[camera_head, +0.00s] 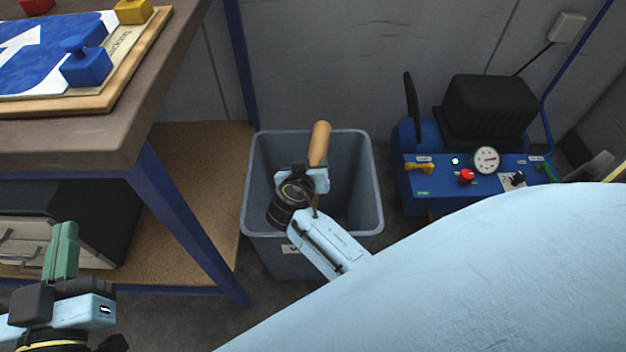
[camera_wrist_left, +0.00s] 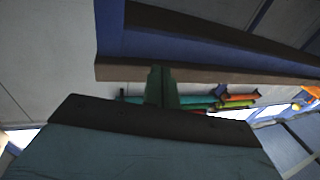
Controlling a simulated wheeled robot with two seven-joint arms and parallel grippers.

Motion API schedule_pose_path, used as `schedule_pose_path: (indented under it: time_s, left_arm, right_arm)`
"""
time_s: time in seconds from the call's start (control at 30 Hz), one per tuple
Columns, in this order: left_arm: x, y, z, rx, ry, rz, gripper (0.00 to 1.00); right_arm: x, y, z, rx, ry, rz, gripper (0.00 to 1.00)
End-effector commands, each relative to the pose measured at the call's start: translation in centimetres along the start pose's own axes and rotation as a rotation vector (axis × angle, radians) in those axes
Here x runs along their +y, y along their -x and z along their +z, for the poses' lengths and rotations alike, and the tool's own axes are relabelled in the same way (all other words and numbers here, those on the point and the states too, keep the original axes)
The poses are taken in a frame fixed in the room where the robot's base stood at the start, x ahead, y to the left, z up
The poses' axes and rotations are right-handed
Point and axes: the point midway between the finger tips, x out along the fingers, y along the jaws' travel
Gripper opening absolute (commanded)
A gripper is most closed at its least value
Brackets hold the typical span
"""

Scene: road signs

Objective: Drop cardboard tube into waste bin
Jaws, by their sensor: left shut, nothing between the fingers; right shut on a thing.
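The cardboard tube (camera_head: 319,142) is a brown cylinder in the head view, held upright and slightly tilted over the grey waste bin (camera_head: 376,205). My right gripper (camera_head: 317,178) is shut on the lower part of the tube, above the bin's opening. My left gripper (camera_head: 62,250) is shut and empty at the lower left, beside the workbench. Its green fingers (camera_wrist_left: 161,88) also show closed together in the left wrist view.
A wooden workbench (camera_head: 130,140) with blue legs stands left of the bin, with a blue sign and several coloured blocks on top. A dark case (camera_head: 100,215) lies on its lower shelf. A blue compressor-like machine (camera_head: 450,180) stands to the right of the bin.

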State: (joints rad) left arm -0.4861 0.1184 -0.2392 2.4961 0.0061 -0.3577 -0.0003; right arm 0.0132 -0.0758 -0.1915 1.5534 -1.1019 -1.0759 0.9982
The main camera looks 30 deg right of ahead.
Motion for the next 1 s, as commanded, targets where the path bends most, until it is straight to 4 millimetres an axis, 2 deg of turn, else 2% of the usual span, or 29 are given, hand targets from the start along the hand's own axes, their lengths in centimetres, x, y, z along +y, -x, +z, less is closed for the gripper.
schedule_pose_path:
  time_s: [0.3,0.63,0.67,0.7,0.83,1.0]
  left_arm:
    - [0.5,0.1,-2.7,0.168,0.007,0.012,0.0]
    - [0.6,0.1,-3.0,0.185,0.007,0.014,0.0]
    - [0.5,0.1,-3.0,0.185,0.007,0.014,0.0]
    - [0.5,0.1,-3.0,0.185,0.007,0.013,0.0]
    - [0.5,0.1,-3.0,0.184,0.007,0.013,0.0]
    - [0.5,0.1,-3.0,0.183,0.007,0.013,0.0]
  right_arm:
    - [-0.2,-0.4,0.7,0.001,-0.001,0.0,0.18]
    - [-0.2,-0.4,0.7,0.001,-0.001,0.0,0.18]
    - [-0.2,-0.4,0.7,0.001,-0.001,0.0,0.44]
    - [-0.2,-0.4,0.7,0.001,-0.001,0.0,0.49]
    - [-0.2,-0.4,0.7,0.001,-0.001,0.0,0.66]
    - [-0.2,-0.4,0.7,0.001,0.0,0.0,0.68]
